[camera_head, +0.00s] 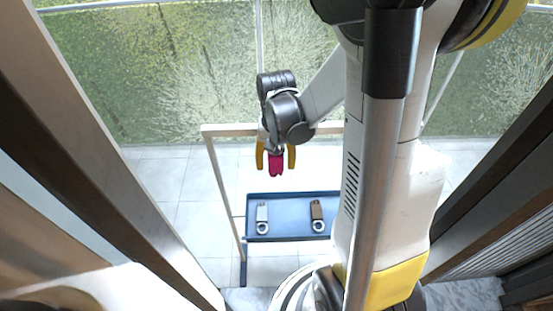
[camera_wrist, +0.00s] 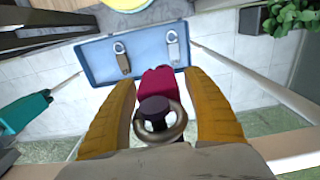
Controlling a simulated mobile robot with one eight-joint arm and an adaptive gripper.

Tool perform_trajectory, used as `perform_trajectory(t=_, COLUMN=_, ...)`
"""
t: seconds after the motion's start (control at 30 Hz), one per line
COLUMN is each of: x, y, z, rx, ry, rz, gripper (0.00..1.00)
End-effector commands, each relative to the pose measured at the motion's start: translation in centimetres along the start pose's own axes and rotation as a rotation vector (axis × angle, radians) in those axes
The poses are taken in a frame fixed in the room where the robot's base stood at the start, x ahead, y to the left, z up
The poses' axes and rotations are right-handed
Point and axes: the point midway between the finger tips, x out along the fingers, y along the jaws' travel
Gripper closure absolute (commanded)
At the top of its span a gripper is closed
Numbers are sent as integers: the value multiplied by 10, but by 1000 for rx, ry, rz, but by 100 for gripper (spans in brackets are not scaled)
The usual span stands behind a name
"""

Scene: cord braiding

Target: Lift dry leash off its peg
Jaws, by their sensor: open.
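A magenta leash (camera_head: 276,162) hangs between the yellow fingers of my gripper (camera_head: 275,167). In the wrist view its magenta part (camera_wrist: 160,82) reaches away from a brownish ring (camera_wrist: 178,127). The ring sits around a dark peg (camera_wrist: 154,110). My gripper (camera_wrist: 160,78) is open, with one finger on each side of the leash and ring. I cannot tell whether either finger touches them. A teal piece (camera_wrist: 22,112), perhaps another leash, is at the left edge of the wrist view. Nothing visible marks which is dry.
A blue tray (camera_head: 290,233) stands low on the wooden frame (camera_head: 225,131). A grey clip-like piece (camera_head: 262,217) and a brown one (camera_head: 317,215) lie in it. Dark posts flank the view. A plant (camera_wrist: 290,16) is at the wrist view's upper right.

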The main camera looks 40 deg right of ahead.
Motion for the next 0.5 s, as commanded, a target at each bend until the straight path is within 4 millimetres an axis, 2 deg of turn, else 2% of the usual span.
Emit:
perform_trajectory(t=0.03, x=5, y=0, z=4, rx=-1, ry=-7, rz=0, gripper=45)
perform_trajectory(t=0.17, x=5, y=0, z=4, rx=-1, ry=-7, rz=0, gripper=85)
perform_trajectory(t=0.2, x=5, y=0, z=4, rx=-1, ry=-7, rz=0, gripper=91)
perform_trajectory(t=0.5, x=1, y=0, z=4, rx=-1, ry=-7, rz=0, gripper=91)
